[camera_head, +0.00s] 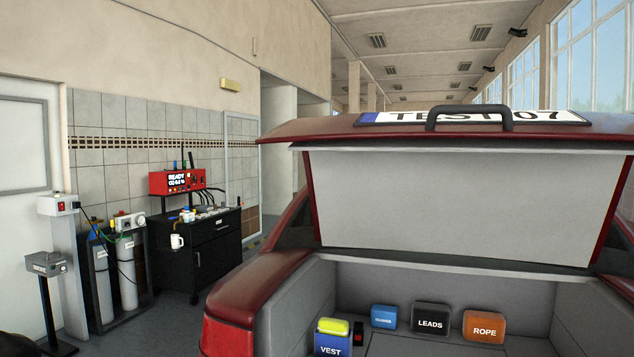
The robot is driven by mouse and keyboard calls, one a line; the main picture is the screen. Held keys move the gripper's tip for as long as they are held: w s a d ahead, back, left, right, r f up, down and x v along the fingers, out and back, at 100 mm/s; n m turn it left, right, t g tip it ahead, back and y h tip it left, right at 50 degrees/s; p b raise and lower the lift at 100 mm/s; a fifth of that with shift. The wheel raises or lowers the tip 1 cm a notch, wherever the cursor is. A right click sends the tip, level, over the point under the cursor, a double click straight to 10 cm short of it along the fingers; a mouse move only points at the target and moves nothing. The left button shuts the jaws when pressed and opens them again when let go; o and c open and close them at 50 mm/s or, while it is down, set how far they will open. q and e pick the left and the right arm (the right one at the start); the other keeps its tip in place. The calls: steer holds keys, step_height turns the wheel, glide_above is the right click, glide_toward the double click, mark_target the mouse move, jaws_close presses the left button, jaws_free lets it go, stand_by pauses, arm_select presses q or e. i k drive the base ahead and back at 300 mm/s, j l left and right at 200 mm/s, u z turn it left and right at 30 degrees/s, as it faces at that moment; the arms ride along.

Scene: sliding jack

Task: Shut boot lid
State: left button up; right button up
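The red boot lid (290,129) of a car stands raised, its pale grey inner panel (460,205) facing me. A dark handle (470,112) and a number plate (380,118) reading "TEST 07" sit on its upper edge. The boot (350,285) beneath is open, with grey lining. I see neither of my grippers. A dark shape shows at the bottom left corner; I cannot tell what it is.
In the boot are a blue VEST box (332,343), a small blue box (384,317), a black LEADS box (430,319) and an orange ROPE box (484,327). Gas cylinders (128,275), a black cabinet (212,255) and a grey pedestal box (47,264) stand left.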

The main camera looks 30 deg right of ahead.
mark_target(489, 180)
steer(key=z, duration=1.6)
steer(key=i+l+u, duration=0.1)
steer(key=u, duration=0.15)
steer(key=i+l+u, duration=0.15)
steer(key=u, duration=0.15)
steer(key=i, duration=0.15)
